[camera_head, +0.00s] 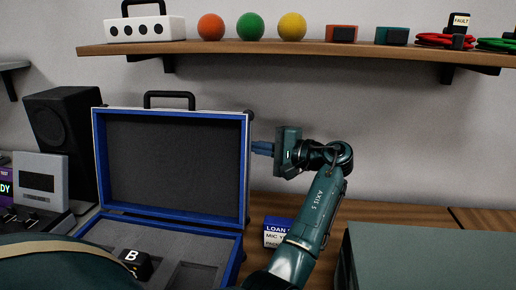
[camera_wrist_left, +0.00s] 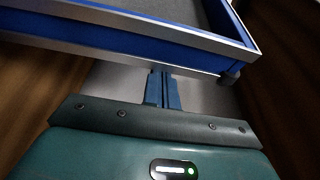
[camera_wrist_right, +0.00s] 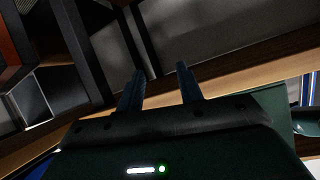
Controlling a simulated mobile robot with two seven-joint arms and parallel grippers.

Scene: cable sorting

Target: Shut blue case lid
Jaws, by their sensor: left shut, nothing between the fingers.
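The blue case (camera_head: 215,226) stands open on the table, with its base low in the head view. Its lid (camera_head: 175,165) stands about upright, its dark padded inside facing me. My left gripper (camera_head: 262,148) is shut and empty, just to the right of the lid's right edge. In the left wrist view, the closed fingertips (camera_wrist_left: 162,88) are close to the silver and blue lid edge (camera_wrist_left: 130,45); I cannot tell whether they touch. My right gripper shows only in its own wrist view (camera_wrist_right: 160,90), with its fingers apart and nothing between them.
A black block marked B (camera_head: 132,262) lies in the case base. A small blue and white box (camera_head: 277,231) stands right of the case. A black speaker (camera_head: 62,135) is left. A wall shelf (camera_head: 300,47) with several objects hangs above. A green box (camera_head: 430,255) is at right.

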